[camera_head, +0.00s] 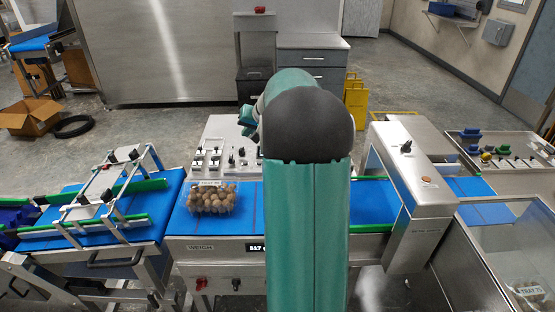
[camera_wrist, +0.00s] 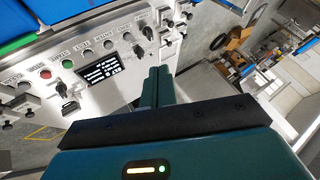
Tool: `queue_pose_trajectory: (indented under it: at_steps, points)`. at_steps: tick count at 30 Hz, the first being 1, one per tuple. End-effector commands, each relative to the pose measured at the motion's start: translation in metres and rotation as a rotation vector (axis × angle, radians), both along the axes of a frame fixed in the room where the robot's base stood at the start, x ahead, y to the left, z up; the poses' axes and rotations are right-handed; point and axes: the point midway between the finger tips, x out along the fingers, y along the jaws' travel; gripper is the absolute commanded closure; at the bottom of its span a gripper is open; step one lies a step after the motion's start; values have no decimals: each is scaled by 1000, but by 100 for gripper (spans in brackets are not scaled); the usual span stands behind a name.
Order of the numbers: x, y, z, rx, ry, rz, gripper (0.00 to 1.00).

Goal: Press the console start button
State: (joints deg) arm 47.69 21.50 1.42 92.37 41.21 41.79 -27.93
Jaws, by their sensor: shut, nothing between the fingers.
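The console panel (camera_wrist: 100,40) fills the upper left of the wrist view. A green round button (camera_wrist: 22,86) and a red round button (camera_wrist: 45,73) sit on it, with white buttons, black knobs and a dark display (camera_wrist: 100,72) beside them. In the head view the console (camera_head: 222,140) stands behind the belt, partly hidden by my arm.
A clear clamshell tray of brown round items (camera_head: 211,198) stands on the blue weigh belt (camera_head: 190,222). A metal arch (camera_head: 405,165) with an orange button (camera_head: 427,181) spans the belt at the right. A guide frame (camera_head: 108,190) stands over the left belt.

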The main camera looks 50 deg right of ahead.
Motion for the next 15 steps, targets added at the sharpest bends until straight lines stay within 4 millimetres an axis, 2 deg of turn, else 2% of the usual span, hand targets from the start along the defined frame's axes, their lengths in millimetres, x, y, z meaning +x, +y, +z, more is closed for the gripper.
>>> queue_pose_trajectory:
  at_steps: [1, 3, 6, 10, 15]
  points:
    - [-5, -35, -16, 14, -12, -48, 100]
    - [-12, -73, -32, 24, -35, -98, 100]
    - [-24, -117, -52, 34, -63, -158, 100]
    - [-36, -151, -68, 38, -85, -207, 100]
    - [-41, -164, -73, 39, -95, -225, 100]
